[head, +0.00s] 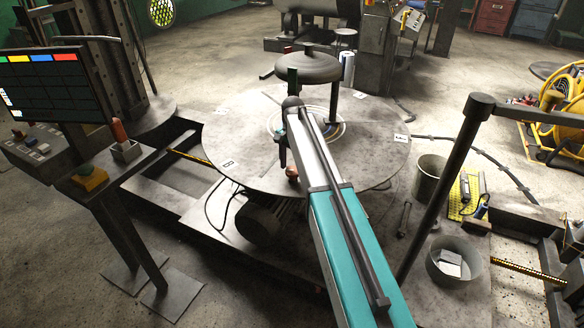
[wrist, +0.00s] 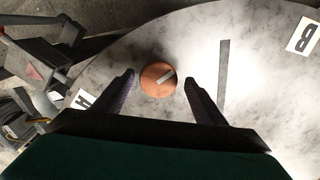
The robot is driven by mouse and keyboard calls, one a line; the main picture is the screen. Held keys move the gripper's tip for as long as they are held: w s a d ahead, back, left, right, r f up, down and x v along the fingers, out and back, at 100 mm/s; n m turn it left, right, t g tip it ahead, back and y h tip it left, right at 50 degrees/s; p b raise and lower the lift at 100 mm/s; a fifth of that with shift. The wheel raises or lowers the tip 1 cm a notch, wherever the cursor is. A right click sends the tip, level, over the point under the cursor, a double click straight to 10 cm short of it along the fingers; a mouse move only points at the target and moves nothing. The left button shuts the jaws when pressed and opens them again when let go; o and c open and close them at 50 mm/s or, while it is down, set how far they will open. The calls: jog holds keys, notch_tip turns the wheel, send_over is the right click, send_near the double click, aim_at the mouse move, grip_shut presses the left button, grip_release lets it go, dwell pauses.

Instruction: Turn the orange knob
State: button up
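The orange knob (wrist: 153,84) is a small round disc with a pale pointer line, which slants up and to the right in the wrist view. It sits at the round grey table (wrist: 265,90). In the head view the knob (head: 292,173) shows small below the end of my arm, at the table's near side. My gripper (wrist: 159,77) is open, with one dark finger on each side of the knob and a visible gap to both. I cannot tell how far above the knob the fingertips are. In the head view the fingers are not clear.
White labels, one marked B (wrist: 303,36), lie on the table, and a thin grey strip (wrist: 223,70) is right of the knob. A domed metal lid-like piece (head: 308,68) stands behind my arm. A monitor (head: 52,85) is at left; buckets (head: 456,282) are at right.

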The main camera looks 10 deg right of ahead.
aim_at(293, 170)
notch_tip(293, 170, up, 14)
jog(key=b, duration=0.2)
jog(key=shift+b, duration=0.35)
dwell(0.5)
jog(key=shift+s+f, duration=0.1)
jog(key=shift+f, duration=0.05)
